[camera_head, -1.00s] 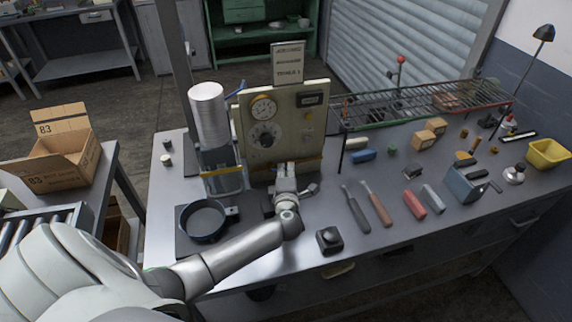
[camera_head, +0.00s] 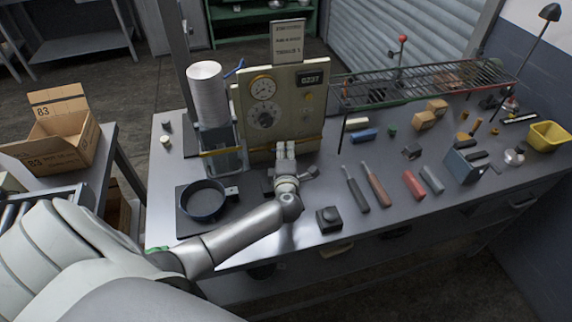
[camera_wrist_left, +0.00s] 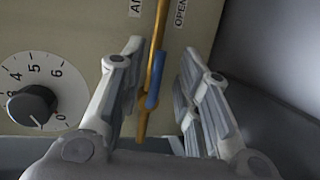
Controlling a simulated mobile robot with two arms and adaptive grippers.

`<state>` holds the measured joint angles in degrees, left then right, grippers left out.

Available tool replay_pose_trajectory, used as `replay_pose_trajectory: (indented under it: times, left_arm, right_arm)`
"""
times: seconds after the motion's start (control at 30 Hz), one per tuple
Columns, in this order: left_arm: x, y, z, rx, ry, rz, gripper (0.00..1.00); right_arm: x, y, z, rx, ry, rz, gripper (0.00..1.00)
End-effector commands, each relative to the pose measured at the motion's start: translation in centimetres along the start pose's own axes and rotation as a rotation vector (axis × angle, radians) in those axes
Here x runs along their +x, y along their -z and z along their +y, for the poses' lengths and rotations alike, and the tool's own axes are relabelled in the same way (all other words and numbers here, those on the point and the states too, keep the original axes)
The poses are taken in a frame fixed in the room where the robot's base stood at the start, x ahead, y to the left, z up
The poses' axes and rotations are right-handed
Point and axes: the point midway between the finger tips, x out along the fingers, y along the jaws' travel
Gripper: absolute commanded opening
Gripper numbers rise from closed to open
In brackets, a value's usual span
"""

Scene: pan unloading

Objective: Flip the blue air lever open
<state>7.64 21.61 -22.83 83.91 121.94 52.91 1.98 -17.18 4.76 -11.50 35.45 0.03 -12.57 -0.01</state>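A blue lever (camera_wrist_left: 154,80) lies along a yellow pipe (camera_wrist_left: 160,28) in the left wrist view, with an OPEN label beside it on the panel. My left gripper (camera_wrist_left: 158,90) is open, with one finger on each side of the lever and pipe; contact cannot be told. In the head view my left gripper (camera_head: 286,148) is at the lower front of the beige control panel (camera_head: 302,95) and hides the lever there. Another blue rod (camera_head: 235,67) sticks up at the panel's left. My right gripper is not in view.
A stack of white discs (camera_head: 207,95) stands left of the panel. A round dark pan (camera_head: 204,198) sits on the bench beside my forearm. A black box (camera_head: 329,219) and several hand tools lie to the right. A wire rack (camera_head: 430,82) stands behind them.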

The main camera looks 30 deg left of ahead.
Motion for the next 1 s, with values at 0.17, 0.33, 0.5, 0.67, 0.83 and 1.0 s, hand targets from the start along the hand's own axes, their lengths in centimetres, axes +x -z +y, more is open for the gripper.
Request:
replay_pose_trajectory:
  times: [0.17, 0.33, 0.5, 0.67, 0.83, 1.0]
  left_arm:
    - [-3.0, 0.0, -0.1, -0.002, 0.003, -0.001, 0.31]
    - [-6.5, 0.0, -0.2, -0.002, 0.004, -0.001, 0.31]
    - [-9.3, 0.0, -0.1, -0.001, 0.003, 0.000, 0.31]
    - [-10.8, 0.0, 0.0, 0.000, 0.001, 0.000, 0.31]
    - [-11.1, 0.1, 0.0, 0.001, 0.001, 0.001, 0.31]
    - [-11.1, 0.1, 0.0, 0.001, 0.001, 0.001, 0.31]
  right_arm:
    - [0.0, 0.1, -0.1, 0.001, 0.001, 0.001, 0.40]
    - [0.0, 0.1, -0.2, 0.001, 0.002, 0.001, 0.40]
    - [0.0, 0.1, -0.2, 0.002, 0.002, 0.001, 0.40]
    - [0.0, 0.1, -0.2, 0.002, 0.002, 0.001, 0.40]
    - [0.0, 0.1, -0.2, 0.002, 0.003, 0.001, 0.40]
    - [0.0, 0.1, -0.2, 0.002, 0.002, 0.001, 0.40]
